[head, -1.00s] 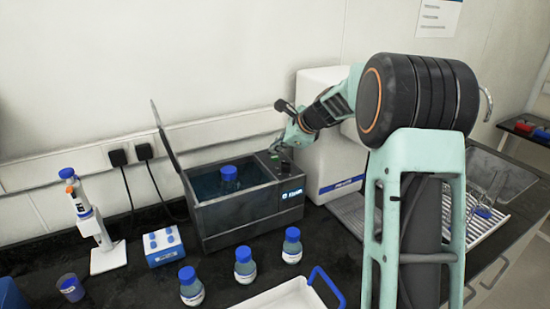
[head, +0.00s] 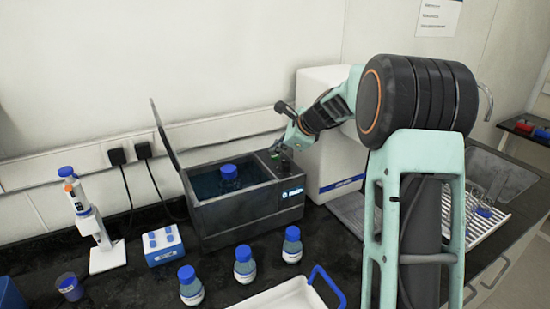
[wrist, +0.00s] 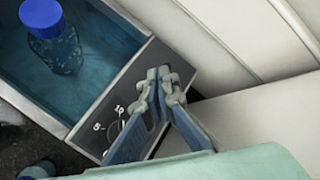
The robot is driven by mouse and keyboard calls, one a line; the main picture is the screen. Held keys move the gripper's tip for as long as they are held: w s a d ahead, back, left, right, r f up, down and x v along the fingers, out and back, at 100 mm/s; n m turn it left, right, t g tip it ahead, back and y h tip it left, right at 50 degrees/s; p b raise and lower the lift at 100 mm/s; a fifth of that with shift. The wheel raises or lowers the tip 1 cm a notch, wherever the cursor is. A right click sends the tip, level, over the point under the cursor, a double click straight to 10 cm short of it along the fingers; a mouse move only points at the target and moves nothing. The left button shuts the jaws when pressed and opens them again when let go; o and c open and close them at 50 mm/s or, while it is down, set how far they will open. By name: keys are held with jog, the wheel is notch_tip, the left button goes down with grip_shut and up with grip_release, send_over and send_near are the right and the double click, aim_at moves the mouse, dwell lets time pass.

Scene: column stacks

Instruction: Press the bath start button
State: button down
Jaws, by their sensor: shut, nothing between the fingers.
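The water bath (head: 225,221) is a dark grey box on the bench with its lid raised, and a blue-capped bottle (head: 229,179) stands in its water. The bath's control panel (head: 270,163) is the strip along its right side. My gripper (head: 279,149) is over the far part of this panel. In the wrist view my gripper (wrist: 160,73) is shut and empty, its fingertips together over the panel's far end. A numbered dial (wrist: 113,130) shows left of the fingers. The start button cannot be made out; the fingers cover part of the panel. Contact cannot be told.
A white machine (head: 322,150) stands right beside the bath. Several blue-capped bottles (head: 245,265), a white tray (head: 290,296), a blue rack (head: 163,245) and a pipette stand (head: 108,257) are in front and left. The raised lid (head: 166,140) is at the bath's left.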

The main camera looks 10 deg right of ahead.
aim_at(276, 157)
jog(key=shift+f+b, duration=0.3)
jog(key=shift+f, duration=0.15)
dwell(0.8)
jog(key=shift+r, duration=0.15)
jog(key=shift+r+p, duration=0.75)
notch_tip(276, 157, up, 5)
jog(key=p, duration=0.4)
dwell(0.5)
